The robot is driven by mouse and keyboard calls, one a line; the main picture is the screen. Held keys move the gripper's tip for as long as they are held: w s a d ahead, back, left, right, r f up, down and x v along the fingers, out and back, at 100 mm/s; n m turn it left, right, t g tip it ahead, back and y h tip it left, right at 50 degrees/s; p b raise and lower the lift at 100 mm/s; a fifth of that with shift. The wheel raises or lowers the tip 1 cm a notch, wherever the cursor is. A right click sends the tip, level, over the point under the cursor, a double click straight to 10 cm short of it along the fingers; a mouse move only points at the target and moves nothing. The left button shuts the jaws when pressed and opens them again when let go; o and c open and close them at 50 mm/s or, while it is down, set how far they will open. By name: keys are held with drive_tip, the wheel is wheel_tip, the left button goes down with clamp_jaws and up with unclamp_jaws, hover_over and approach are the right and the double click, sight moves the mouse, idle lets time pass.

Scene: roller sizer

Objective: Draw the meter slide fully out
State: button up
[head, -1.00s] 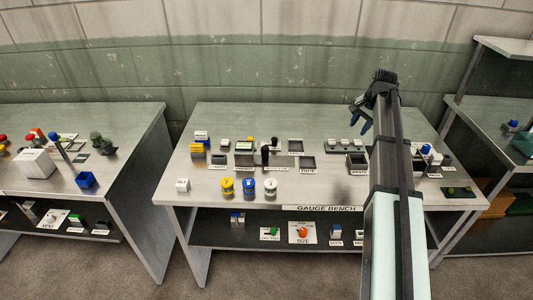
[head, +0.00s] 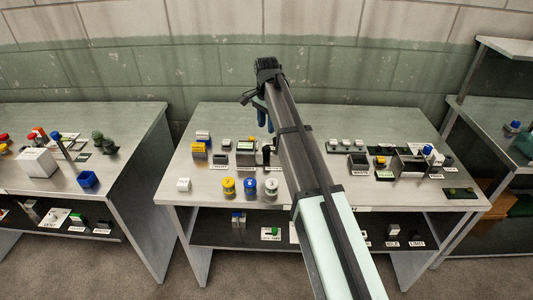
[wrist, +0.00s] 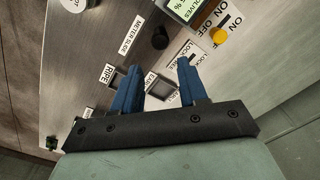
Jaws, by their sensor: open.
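The meter slide's upright black knob (head: 266,153) stands on the middle bench, partly covered by my arm. In the wrist view the round black knob (wrist: 160,38) stands beside a white label (wrist: 133,34) that appears to read METER SLIDE. My gripper (head: 265,121) is above the rear of the bench. In the wrist view its two blue fingers (wrist: 159,65) are apart with nothing between them. The knob shows beyond the fingertips and does not appear to be held. How far the slide is drawn cannot be told.
Wrist-view labels mark RIPE (wrist: 107,75) and other bins beside the fingers. A display (wrist: 186,8) and orange knob (wrist: 219,36) are at upper right. My arm hides the bench's middle.

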sight(267, 147)
wheel_tip(267, 147, down, 14)
drive_tip(key=shift+r, duration=0.1)
idle(0.5)
clamp_jaws()
idle(0.4)
